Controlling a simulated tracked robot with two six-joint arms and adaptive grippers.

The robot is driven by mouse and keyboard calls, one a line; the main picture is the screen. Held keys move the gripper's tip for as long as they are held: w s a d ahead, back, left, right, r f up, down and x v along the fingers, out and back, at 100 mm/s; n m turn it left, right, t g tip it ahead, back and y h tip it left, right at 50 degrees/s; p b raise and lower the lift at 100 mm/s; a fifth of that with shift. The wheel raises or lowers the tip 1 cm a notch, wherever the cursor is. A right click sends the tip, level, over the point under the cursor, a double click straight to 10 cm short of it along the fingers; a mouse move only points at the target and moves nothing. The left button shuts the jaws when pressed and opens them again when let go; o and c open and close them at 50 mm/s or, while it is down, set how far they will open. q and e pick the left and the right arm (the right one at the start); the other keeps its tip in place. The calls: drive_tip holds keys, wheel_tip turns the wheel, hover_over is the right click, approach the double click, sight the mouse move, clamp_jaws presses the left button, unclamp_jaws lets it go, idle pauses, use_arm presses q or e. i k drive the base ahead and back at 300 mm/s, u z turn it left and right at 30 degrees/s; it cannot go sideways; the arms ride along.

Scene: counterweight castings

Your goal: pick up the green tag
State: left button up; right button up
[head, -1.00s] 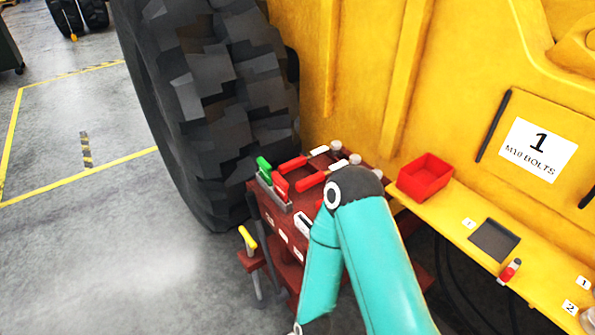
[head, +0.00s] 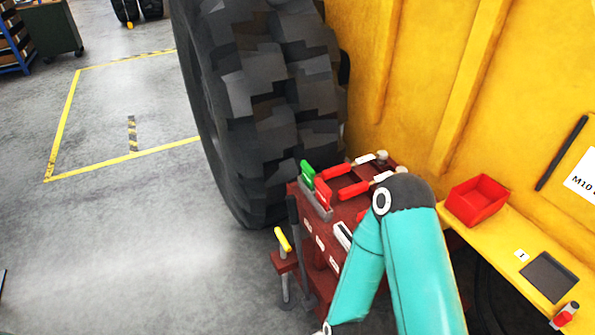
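A green tag (head: 308,173) stands upright in a grey holder (head: 315,201) at the left end of the dark red cart (head: 322,251). A red tag (head: 323,192) stands right beside it in the same holder. A teal arm of mine comes up from the bottom and covers the right part of the cart. Its gripper is not clearly shown; only a small grey piece of the arm shows at the bottom edge. No gripper is seen at the green tag.
Red-handled tools (head: 353,190) lie on the cart top, and a yellow-handled tool (head: 283,239) stands at its left side. A big tyre (head: 262,110) rises behind the cart. A red bin (head: 477,200) sits on the yellow ledge (head: 453,222). The floor at left is open.

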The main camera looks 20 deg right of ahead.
sight(307, 173)
drive_tip(key=i, duration=0.85)
drive_tip(key=z, duration=0.05)
